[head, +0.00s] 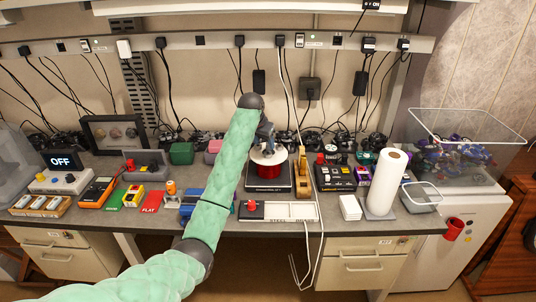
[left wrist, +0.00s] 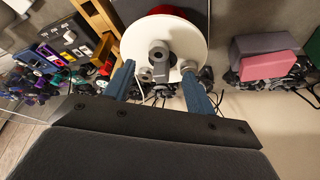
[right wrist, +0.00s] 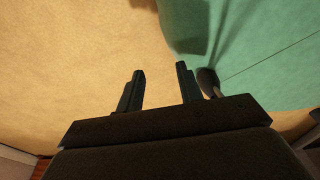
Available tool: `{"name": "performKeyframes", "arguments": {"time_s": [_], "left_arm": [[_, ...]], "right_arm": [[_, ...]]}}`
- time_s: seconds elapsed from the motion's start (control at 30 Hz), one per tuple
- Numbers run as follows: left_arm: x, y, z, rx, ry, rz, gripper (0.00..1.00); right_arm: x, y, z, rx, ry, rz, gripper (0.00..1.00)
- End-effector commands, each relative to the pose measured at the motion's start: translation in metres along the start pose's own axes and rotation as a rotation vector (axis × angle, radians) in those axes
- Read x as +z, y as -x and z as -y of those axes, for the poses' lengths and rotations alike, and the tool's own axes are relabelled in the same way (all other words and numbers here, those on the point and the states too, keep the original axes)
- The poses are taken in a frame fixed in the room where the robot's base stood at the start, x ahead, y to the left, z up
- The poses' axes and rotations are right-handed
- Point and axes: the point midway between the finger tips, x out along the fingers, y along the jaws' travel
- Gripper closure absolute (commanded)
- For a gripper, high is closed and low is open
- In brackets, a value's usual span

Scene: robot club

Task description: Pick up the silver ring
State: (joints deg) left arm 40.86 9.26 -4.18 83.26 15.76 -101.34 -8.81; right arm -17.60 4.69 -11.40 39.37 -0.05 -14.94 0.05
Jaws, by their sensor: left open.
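A grey metallic piece with a round end (left wrist: 159,52) stands at the middle of a white disc (left wrist: 193,38); I cannot tell whether this is the silver ring, and no other clear ring shows. In the head view the white disc (head: 262,159) tops a red coil (head: 268,171) on a black base (head: 268,185). My left gripper (head: 266,136) is just above the disc. In the left wrist view its open fingers (left wrist: 158,72) are on either side of the grey piece, with a gap. My right gripper (right wrist: 160,82) is open and empty, outside the head view.
A wooden stand (head: 303,173) is close right of the coil. A black box with buttons (head: 335,177) and a paper towel roll (head: 386,182) stand further right. A white strip with a red knob (head: 278,211) lies in front. Cables and black devices crowd the back.

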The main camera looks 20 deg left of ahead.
Motion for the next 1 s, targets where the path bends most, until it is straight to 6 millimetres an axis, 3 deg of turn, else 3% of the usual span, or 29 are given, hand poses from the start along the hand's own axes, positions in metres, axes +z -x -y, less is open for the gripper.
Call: {"name": "performKeyframes", "arguments": {"time_s": [0.37,0.7,0.97,1.0], "left_arm": [[0.001,-0.023,-0.003,0.001,0.0,0.003,0.45],[0.003,-0.057,-0.003,0.0,0.0,0.001,0.45],[0.003,-0.06,-0.003,-0.001,0.0,-0.001,0.45],[0.003,-0.06,-0.003,-0.001,0.0,-0.001,0.49]], "right_arm": [[0.03,0.021,0.001,-0.001,0.0,0.023,0.64],[0.022,0.04,0.002,-0.002,0.0,0.016,0.64],[0.023,0.04,0.002,-0.003,-0.001,0.018,0.64],[0.024,0.04,0.002,-0.003,-0.001,0.019,0.64]]}}
